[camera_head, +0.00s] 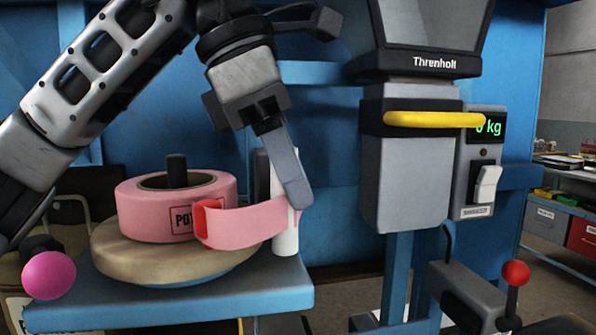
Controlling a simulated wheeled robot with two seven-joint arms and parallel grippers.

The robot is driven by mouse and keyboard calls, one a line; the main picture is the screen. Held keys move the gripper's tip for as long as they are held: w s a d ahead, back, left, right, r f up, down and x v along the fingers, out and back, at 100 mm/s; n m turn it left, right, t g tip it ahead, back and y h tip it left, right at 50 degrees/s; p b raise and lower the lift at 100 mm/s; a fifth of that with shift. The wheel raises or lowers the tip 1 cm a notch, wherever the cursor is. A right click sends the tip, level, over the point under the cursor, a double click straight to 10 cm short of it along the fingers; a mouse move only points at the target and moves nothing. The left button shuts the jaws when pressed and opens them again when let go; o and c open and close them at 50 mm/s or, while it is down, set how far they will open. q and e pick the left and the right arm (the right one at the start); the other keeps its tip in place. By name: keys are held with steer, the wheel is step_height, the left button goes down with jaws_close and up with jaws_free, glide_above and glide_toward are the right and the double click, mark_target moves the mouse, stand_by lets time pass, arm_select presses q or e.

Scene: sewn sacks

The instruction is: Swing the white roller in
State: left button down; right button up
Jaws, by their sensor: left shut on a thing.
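The white roller (285,238) stands upright at the right end of the blue shelf, beside the pink roll. My left gripper (295,190) comes down from above and is shut on the roller; one finger covers much of its upper part. A pink band (245,228) runs from an open red-lined fold at the front of the roll to the roller. The pink roll (135,210) lies flat on a tan round plate (120,255), around a dark spindle (177,170). My right gripper is not in view.
The blue shelf (180,313) carries the plate. A grey machine head with a yellow handle (430,119) stands to the right, next to a kg display (489,128). A red-knobbed lever (515,273) is at lower right, and a pink ball (48,275) at lower left.

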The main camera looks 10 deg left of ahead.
arm_select(q)
steer(key=shift+r, duration=0.15)
steer(key=c, duration=1.2)
jaws_free()
steer(key=shift+a, duration=0.1)
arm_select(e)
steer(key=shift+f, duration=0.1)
arm_select(q)
steer(key=p+v, duration=0.4)
steer(key=v, duration=1.2)
steer(key=shift+p, duration=0.4)
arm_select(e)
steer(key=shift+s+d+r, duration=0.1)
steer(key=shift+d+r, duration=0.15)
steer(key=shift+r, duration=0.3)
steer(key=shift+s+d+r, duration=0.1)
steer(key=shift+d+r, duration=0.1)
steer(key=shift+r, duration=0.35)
arm_select(q)
steer(key=shift+s+a, duration=0.1)
steer(key=shift+a, duration=0.05)
